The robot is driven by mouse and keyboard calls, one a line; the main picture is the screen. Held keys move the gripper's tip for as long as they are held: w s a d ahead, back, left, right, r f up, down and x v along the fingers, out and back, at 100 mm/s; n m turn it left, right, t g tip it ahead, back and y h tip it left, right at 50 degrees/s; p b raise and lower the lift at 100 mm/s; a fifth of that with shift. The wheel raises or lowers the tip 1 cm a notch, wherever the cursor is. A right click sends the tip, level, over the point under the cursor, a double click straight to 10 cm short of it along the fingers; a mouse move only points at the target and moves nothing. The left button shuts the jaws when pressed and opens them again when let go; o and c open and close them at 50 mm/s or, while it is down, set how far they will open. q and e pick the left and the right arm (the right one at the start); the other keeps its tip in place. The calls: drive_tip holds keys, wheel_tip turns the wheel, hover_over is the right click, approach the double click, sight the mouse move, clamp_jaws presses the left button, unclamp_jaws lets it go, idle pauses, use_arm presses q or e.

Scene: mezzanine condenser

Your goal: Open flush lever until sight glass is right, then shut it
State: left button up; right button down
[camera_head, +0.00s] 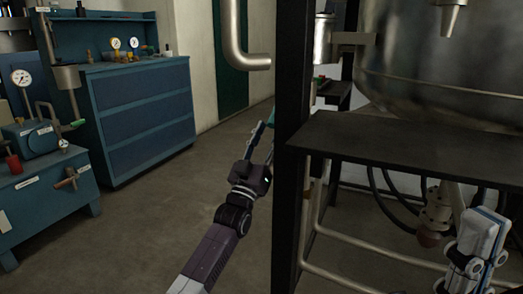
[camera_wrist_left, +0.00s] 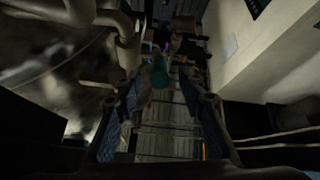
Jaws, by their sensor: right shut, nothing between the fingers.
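My left gripper (camera_head: 262,135) reaches up beside the dark upright post, which hides part of it in the head view. In the left wrist view its two fingers (camera_wrist_left: 158,112) are spread apart. A dim teal cylinder (camera_wrist_left: 160,73) shows beyond and between the fingertips, apparently not gripped. I cannot tell whether it is the flush lever's handle. I cannot make out the sight glass in either view.
A dark post (camera_head: 292,100) and a dark shelf (camera_head: 400,146) stand close to my left arm. A metal vessel (camera_head: 440,75) is above the shelf, with pipes and hoses below. A blue cabinet (camera_head: 145,115) and a blue bench unit (camera_head: 45,200) stand left. Floor between is clear.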

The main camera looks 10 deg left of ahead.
use_arm(q)
drive_tip(key=v, duration=0.6)
drive_tip(key=shift+s, duration=0.25)
drive_tip(key=shift+a+f, duration=0.1)
drive_tip(key=shift+c, duration=0.5)
